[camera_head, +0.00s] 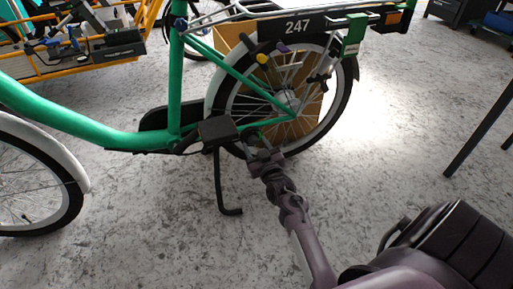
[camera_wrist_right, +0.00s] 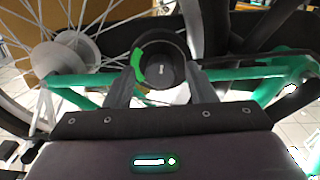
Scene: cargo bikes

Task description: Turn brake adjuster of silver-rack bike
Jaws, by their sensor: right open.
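The green bike (camera_head: 172,75) has a silver rack (camera_head: 232,12) over its rear wheel and a plate reading 247. My right gripper (camera_head: 264,158) is low beside the rear wheel, just right of the pedal. In the right wrist view, a round dark knob (camera_wrist_right: 162,70) with a bright green mark on its left faces the camera. The open fingers of my right gripper (camera_wrist_right: 160,82) stand on either side of its lower part. I cannot tell whether they touch it. The knob is not clear in the head view. My left gripper is not in view.
A kickstand (camera_head: 220,185) and a pedal (camera_head: 217,129) are left of my right gripper. The spoked rear wheel (camera_head: 325,105) is behind it; a cardboard box (camera_head: 228,38) stands beyond. A yellow-framed bike (camera_head: 85,68) is at upper left. The speckled floor at front is clear.

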